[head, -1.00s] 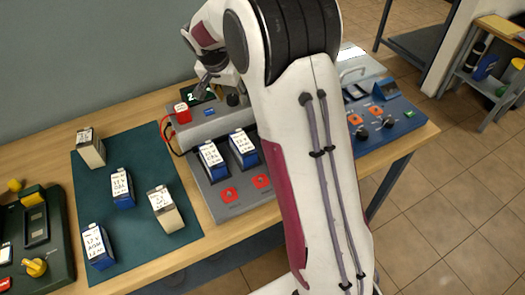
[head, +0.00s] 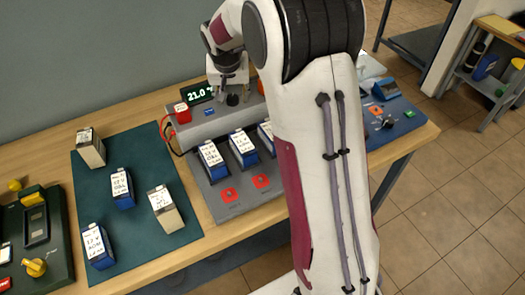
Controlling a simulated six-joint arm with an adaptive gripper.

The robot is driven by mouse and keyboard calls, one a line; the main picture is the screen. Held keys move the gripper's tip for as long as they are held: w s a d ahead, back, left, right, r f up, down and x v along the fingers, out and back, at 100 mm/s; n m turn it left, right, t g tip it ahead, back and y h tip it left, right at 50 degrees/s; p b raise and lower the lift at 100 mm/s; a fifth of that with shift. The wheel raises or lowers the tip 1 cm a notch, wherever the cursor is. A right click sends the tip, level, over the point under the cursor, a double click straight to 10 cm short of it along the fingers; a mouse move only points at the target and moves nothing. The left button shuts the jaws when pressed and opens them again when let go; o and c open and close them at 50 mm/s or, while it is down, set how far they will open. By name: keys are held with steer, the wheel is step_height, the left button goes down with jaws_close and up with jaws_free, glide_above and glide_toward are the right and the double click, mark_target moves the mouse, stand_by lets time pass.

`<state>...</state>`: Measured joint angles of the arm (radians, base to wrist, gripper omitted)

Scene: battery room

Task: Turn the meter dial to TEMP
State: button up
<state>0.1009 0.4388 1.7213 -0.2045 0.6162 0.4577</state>
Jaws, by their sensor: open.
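The meter (head: 208,126) is a long grey box at the back of the table, with a red block on its left end. Its dark display (head: 197,94) reads about 21.0; the unit after it is too small to read. A dark knob, seemingly the dial (head: 232,100), stands on top of the meter, right of the display. My gripper (head: 231,92) points down at the dial, open, with its fingers close around or just above it. I cannot tell whether they touch it. The dial's markings are not legible, and my arm hides the meter's right part.
Blue batteries (head: 211,160) sit in a grey tray with red buttons before the meter. More batteries (head: 122,187) stand on a green mat (head: 150,150). A dark device with a yellow knob (head: 35,267) is at left. A blue panel (head: 407,120) is at right, partly behind my arm.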

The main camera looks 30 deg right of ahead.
steer(key=shift+d+n+y, duration=0.15)
steer(key=shift+n+y, duration=0.3)
steer(key=shift+n, duration=0.75)
steer(key=shift+d+n+y, duration=0.1)
steer(key=shift+n+y, duration=0.35)
steer(key=shift+n, duration=0.75)
steer(key=shift+d+n+y, duration=0.15)
steer(key=shift+n+y, duration=0.75)
steer(key=shift+n, duration=1.4)
steer(key=v, duration=0.7)
steer(key=s+a+r+m+h, duration=0.1)
steer(key=s+a+m, duration=0.2)
steer(key=s, duration=1)
steer(key=s+a+r+m+g, duration=0.1)
steer(key=s+a+m, duration=0.2)
steer(key=s, duration=1)
steer(key=shift+s+a+r+h, duration=0.3)
steer(key=shift+s+a+h, duration=0.1)
steer(key=shift+a, duration=0.45)
steer(key=shift+a+f, duration=0.1)
